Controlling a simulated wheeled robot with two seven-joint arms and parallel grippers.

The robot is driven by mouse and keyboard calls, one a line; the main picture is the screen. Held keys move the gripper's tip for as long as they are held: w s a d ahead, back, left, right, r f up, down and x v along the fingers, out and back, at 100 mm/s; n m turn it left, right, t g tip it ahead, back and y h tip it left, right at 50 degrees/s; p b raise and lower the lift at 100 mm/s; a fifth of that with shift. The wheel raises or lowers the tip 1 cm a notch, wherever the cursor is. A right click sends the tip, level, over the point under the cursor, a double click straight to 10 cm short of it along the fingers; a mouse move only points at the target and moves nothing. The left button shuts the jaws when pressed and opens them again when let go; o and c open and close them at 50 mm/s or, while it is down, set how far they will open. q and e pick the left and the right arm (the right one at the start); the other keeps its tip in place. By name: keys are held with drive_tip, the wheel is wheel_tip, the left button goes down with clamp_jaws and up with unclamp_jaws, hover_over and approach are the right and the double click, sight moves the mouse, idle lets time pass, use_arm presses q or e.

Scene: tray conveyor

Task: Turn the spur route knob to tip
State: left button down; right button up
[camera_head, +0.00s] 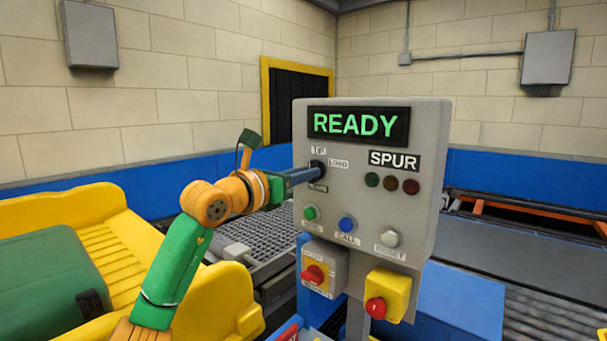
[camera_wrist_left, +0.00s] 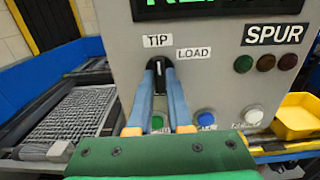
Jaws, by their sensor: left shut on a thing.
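The spur route knob (camera_wrist_left: 160,66) is a small dark knob on the grey control panel (camera_wrist_left: 215,90), below the display. In the left wrist view the labels TIP (camera_wrist_left: 158,41) and LOAD (camera_wrist_left: 194,53) sit above it and to its upper right. My left gripper (camera_wrist_left: 164,70) has its two blue fingers shut on the knob. In the head view my left gripper (camera_head: 313,173) reaches the knob from the left and hides part of it. The knob's pointer looks roughly upright, toward TIP, but the fingers partly cover it. The right gripper is not in view.
The display (camera_head: 357,125) reads READY. Below the knob are green (camera_head: 310,212), blue (camera_head: 346,223) and white (camera_head: 390,238) buttons. Two red buttons (camera_head: 314,274) (camera_head: 376,307) stick out lower down. A metal grating (camera_head: 270,232) lies behind my arm. Three dark lamps sit under SPUR.

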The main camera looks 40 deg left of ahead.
use_arm(q)
drive_tip(key=c, duration=1)
unclamp_jaws()
drive_tip(key=shift+o, duration=0.8)
drive_tip(key=shift+w, duration=0.15)
drive_tip(key=shift+f, duration=0.1)
drive_tip(key=s+b, duration=0.3)
drive_tip(key=s, duration=0.4)
drive_tip(key=shift+a+b, duration=0.3)
drive_tip(key=shift+s, duration=0.1)
